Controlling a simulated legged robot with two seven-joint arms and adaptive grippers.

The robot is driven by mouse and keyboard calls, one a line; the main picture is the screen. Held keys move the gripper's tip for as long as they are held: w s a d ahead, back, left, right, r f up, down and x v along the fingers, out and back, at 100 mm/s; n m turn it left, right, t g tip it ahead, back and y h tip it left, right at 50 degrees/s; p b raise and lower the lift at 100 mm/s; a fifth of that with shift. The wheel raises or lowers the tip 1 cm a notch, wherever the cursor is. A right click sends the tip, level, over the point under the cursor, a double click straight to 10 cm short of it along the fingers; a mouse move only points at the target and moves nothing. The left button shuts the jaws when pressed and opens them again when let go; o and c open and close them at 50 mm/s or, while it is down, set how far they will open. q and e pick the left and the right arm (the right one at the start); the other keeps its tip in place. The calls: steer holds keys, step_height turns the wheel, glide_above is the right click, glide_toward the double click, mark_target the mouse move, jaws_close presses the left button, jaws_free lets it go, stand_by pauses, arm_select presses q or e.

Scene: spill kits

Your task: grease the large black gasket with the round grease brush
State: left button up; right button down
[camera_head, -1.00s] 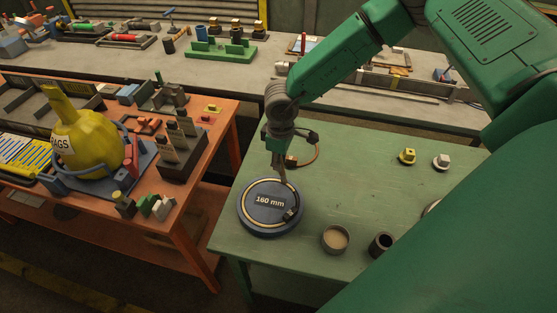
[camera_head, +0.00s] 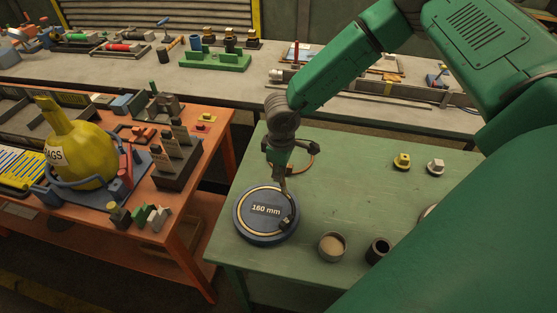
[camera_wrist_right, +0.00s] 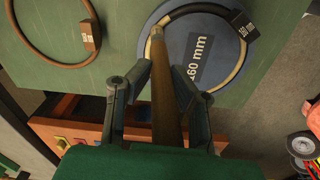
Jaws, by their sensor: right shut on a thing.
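The large black gasket (camera_wrist_right: 238,72) lies on a round dark-blue disc (camera_head: 266,238) marked 160 mm, on the green table. Its ring looks black in part and pale tan along another stretch. A black tag (camera_wrist_right: 243,25) is on it. My right gripper (camera_head: 284,180) is above the disc's back right part, its fingers closed around the brush's brown handle (camera_wrist_right: 163,90). The handle's far end reaches the ring in the wrist view. The bristles are not clear, so I cannot tell whether they touch the gasket. My left gripper is not in view.
A cup of pale grease (camera_head: 332,247) and a dark cup (camera_head: 377,250) stand right of the disc. A brown ring (camera_wrist_right: 28,45) with a tag lies nearby. Yellow (camera_head: 402,161) and white (camera_head: 436,166) nut-like parts stand farther back. The table's middle is clear.

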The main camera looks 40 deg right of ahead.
steer(key=shift+s, duration=0.45)
steer(key=shift+s, duration=0.2)
steer(key=shift+s, duration=0.5)
steer(key=shift+s, duration=0.2)
steer(key=shift+s+a, duration=0.1)
steer(key=shift+s, duration=0.4)
steer(key=shift+s+a, duration=0.1)
steer(key=shift+s, duration=0.1)
stand_by(0.4)
steer(key=shift+s+a, duration=0.15)
steer(key=shift+s, duration=0.25)
steer(key=shift+s, duration=0.1)
